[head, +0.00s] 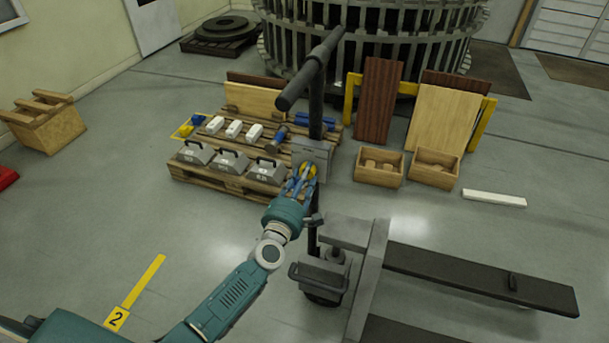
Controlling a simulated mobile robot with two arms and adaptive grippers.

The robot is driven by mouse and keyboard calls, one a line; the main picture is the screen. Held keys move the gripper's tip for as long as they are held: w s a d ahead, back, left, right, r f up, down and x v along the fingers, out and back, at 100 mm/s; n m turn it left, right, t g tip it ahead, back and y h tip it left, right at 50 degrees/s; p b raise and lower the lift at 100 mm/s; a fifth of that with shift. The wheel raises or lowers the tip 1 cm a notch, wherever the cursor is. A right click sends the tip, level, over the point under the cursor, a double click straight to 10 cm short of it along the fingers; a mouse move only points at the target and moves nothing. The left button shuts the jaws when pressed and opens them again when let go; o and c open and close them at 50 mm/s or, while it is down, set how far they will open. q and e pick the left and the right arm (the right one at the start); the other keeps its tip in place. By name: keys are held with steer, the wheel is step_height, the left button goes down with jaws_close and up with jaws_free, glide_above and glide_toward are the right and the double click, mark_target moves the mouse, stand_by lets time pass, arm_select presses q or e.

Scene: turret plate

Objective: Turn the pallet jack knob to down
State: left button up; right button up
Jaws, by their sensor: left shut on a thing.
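A pallet jack stands right of centre in the head view, with an upright dark handle (316,95) topped by a crossbar. A grey plate (313,153) sits on the handle's shaft. My left gripper (304,174) reaches up from below and is shut on the knob. The blue fingers cover part of it, so the knob's setting cannot be read. The jack's forks (480,280) extend to the right. My right gripper is not in view.
A wooden pallet (205,174) behind the gripper carries grey weights (229,163), white blocks and blue items. Two wooden boxes (380,167) stand to the right. A white bar (494,198) lies on the floor. The floor at left is mostly clear.

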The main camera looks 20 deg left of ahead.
arm_select(q)
steer(key=m+p, duration=0.1)
steer(key=m, duration=0.9)
steer(key=shift+s+f+p, duration=0.1)
steer(key=shift+f+p, duration=0.1)
steer(key=shift+p, duration=0.2)
steer(key=o, duration=1.1)
steer(key=shift+r, duration=0.1)
steer(key=shift+o, duration=0.2)
steer(key=s, duration=1.2)
steer(key=shift+a, duration=0.25)
